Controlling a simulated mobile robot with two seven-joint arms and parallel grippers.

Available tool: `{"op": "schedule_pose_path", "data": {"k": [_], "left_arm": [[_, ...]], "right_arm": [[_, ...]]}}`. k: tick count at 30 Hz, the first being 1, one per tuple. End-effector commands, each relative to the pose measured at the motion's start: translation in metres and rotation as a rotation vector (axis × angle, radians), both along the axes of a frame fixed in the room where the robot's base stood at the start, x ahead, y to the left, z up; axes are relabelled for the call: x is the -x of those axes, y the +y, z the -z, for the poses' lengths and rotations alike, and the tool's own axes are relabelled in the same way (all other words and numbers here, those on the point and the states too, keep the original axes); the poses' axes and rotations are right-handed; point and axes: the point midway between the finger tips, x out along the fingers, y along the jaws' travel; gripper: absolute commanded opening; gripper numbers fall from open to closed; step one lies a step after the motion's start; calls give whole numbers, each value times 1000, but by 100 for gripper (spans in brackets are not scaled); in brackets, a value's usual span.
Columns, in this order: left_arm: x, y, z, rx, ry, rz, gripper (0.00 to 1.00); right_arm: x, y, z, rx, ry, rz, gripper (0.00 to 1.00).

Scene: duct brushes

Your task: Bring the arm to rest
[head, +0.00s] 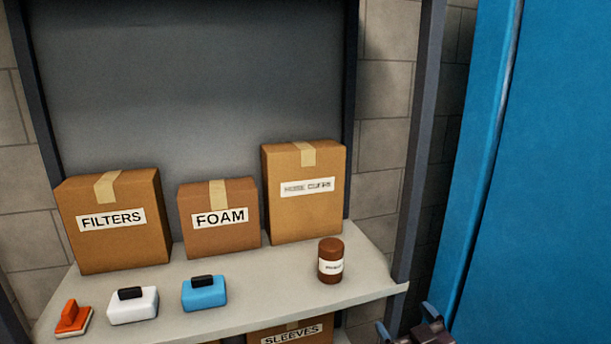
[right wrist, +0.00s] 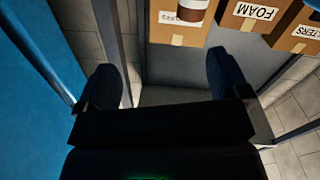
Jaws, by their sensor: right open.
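My right gripper (head: 408,328) shows at the bottom right of the head view, in front of the shelf's right end and apart from it. In the right wrist view its two dark fingers (right wrist: 165,85) stand wide apart with nothing between them. My left gripper is in neither view.
Cardboard boxes marked FILTERS (head: 115,245), FOAM (head: 220,240) and a blurred label (head: 305,215) stand behind. A brown jar (head: 331,262) stands near the shelf's right end. A SLEEVES box (head: 290,333) sits below. A grey post (head: 415,150) and blue panel (head: 550,170) bound the right.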

Motion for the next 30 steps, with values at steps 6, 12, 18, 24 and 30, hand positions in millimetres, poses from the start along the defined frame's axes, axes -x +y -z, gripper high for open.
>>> {"op": "schedule_pose_path", "data": {"k": [6,12,18,24,30], "left_arm": [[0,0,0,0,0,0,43],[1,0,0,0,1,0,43],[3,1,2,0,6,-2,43],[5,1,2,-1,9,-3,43],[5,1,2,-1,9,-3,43]], "right_arm": [[68,-43,90,-49,193,125,94],[145,-70,159,-77,368,223,94],[209,-78,202,-88,496,274,94],[233,-83,215,-85,541,290,94],[234,-83,215,-83,543,291,94]]}}
